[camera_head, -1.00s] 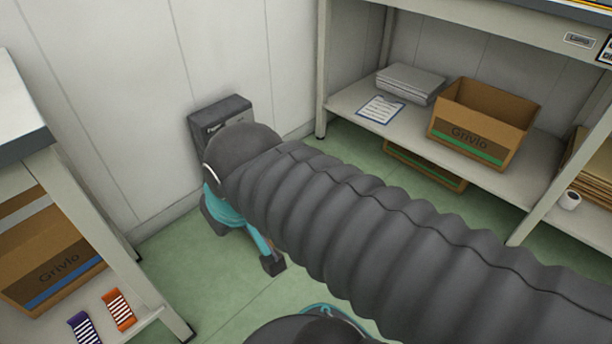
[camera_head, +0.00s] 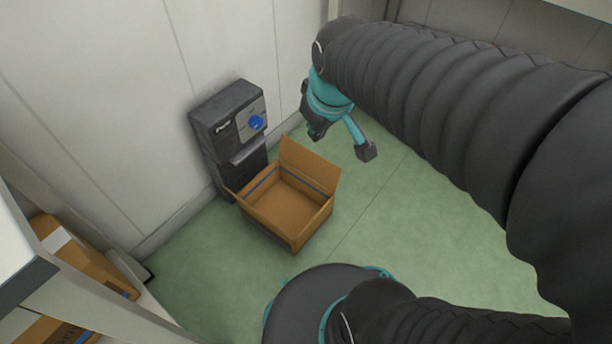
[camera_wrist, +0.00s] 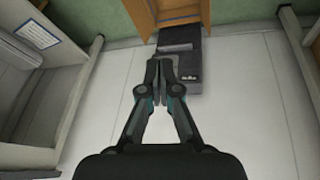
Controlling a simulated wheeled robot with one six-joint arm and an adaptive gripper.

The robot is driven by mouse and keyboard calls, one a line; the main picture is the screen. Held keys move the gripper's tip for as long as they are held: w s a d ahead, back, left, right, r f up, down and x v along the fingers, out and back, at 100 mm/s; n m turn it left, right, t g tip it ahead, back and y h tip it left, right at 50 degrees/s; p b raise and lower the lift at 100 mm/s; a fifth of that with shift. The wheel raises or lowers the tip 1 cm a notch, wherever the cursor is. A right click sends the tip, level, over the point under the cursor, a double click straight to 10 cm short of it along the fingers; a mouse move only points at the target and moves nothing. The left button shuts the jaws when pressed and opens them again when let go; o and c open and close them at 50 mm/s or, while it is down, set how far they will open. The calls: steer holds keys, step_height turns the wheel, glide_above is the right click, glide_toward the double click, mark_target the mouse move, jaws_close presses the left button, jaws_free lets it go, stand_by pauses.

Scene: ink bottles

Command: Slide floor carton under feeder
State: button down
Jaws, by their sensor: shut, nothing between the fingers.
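The floor carton (camera_head: 290,208) is an open brown box with raised flaps, standing upright on the green floor. The feeder (camera_head: 228,130) is a dark grey wall unit with a blue knob. The carton stands close against the feeder's lower front; I cannot tell how far it reaches beneath the outlet. In the wrist view the carton (camera_wrist: 180,12) is at the top edge, beside the feeder (camera_wrist: 186,70). My gripper (camera_wrist: 166,62) is shut and empty, and its tips overlap the feeder's side in that view. In the head view the gripper is apart from the carton, to its upper right.
A shelf with a boxed carton (camera_head: 85,265) stands at the lower left. The green floor (camera_head: 390,215) right of the carton is clear.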

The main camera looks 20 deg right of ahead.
steer(key=w+d+f+n+g+p, duration=0.1)
steer(key=w+f+n+p, duration=0.1)
steer(key=w+f+n, duration=0.45)
steer(key=w+d+f+n+g+p, duration=0.2)
steer(key=w+f+n, duration=0.2)
steer(key=w+f, duration=0.6)
steer(key=w+f+n, duration=0.2)
steer(key=f+n, duration=0.1)
steer(key=f, duration=0.7)
steer(key=w+d+f+n+g+p, duration=0.1)
steer(key=w+f+n, duration=0.1)
steer(key=f, duration=0.9)
steer(key=w+d+f+n+p, duration=0.1)
steer(key=w+f+n, duration=0.1)
steer(key=f, duration=0.9)
steer(key=shift+w+n+g, duration=0.2)
steer(key=shift+n+g, duration=0.1)
steer(key=shift+n, duration=0.55)
